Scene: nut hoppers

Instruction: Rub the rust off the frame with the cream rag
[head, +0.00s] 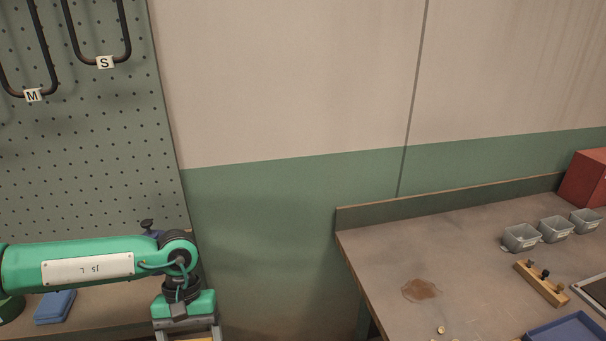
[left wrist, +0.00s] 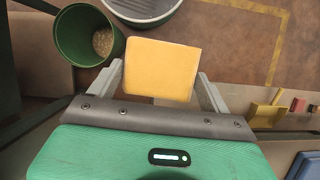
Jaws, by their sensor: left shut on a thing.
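My left gripper (left wrist: 160,95) is shut on a yellow, square, flat pad (left wrist: 160,68), which shows between its two grey fingers in the left wrist view. I cannot tell whether this pad is the cream rag; it looks deeper yellow than cream. In the head view the left gripper (head: 187,335) points down at the bottom edge, right of the left bench, and its fingertips are cut off. No rusty frame can be made out in either view. My right gripper is not in view.
A green bucket (left wrist: 72,42) of grains and a pale round tub (left wrist: 118,12) stand below the gripper. A pegboard (head: 85,150) rises behind the left bench (head: 110,316). The right bench (head: 385,250) has a brown stain (head: 421,290), grey bins (head: 520,238) and a blue tray (head: 565,330).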

